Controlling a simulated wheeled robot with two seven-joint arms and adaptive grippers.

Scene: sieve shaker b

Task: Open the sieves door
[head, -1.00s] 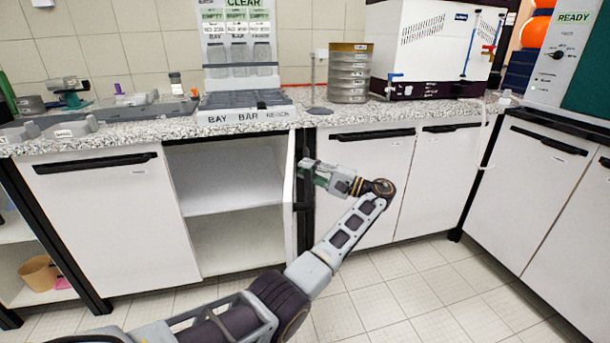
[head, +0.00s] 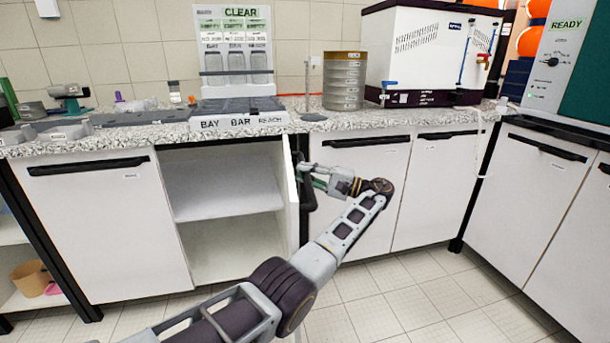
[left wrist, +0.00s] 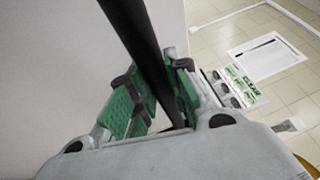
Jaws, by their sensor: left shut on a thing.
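The sieves door (head: 291,205) is a white cabinet door standing swung out, seen nearly edge-on at the right side of an open cupboard (head: 225,190). Its dark bar handle (head: 308,192) is on the face turned to the right. My left gripper (head: 306,171) is at the upper part of this handle. In the left wrist view, the dark handle (left wrist: 140,40) runs between the green finger pads of my left gripper (left wrist: 157,105), which is shut on it. The white door face (left wrist: 60,60) fills the left of that view. My right gripper does not show.
The cupboard shows one shelf and looks empty. Closed white cabinets (head: 360,190) stand to the right. Above is a speckled counter (head: 400,117) with a sieve stack (head: 344,82) and the bay rack (head: 240,120). The tiled floor (head: 400,290) in front is clear.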

